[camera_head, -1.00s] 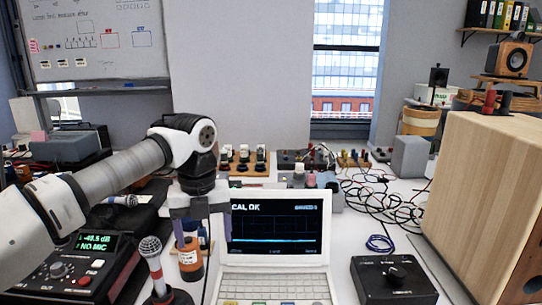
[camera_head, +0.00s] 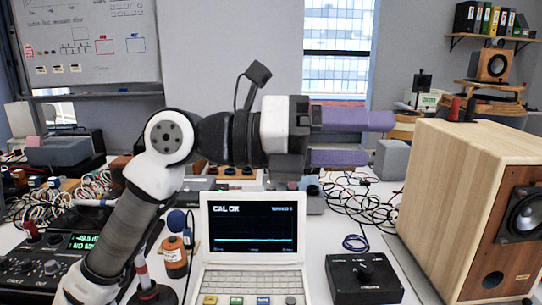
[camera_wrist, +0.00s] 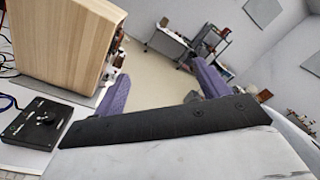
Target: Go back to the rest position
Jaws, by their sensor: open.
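My gripper (camera_head: 352,138) is raised above the bench in the head view, level and pointing right. Its two purple fingers are apart with nothing between them. In the wrist view the fingers of my gripper (camera_wrist: 160,88) are spread, with the open room floor beyond them. My forearm and wrist stretch across the middle of the head view, above the white laptop (camera_head: 252,232), whose screen reads CAL OK. They hide part of the back of the bench.
A large wooden speaker (camera_head: 445,205) stands at the right; it also shows in the wrist view (camera_wrist: 65,40). A black knob box (camera_head: 365,278) lies in front of it. Cables (camera_head: 365,200) lie behind. Space above the bench is clear.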

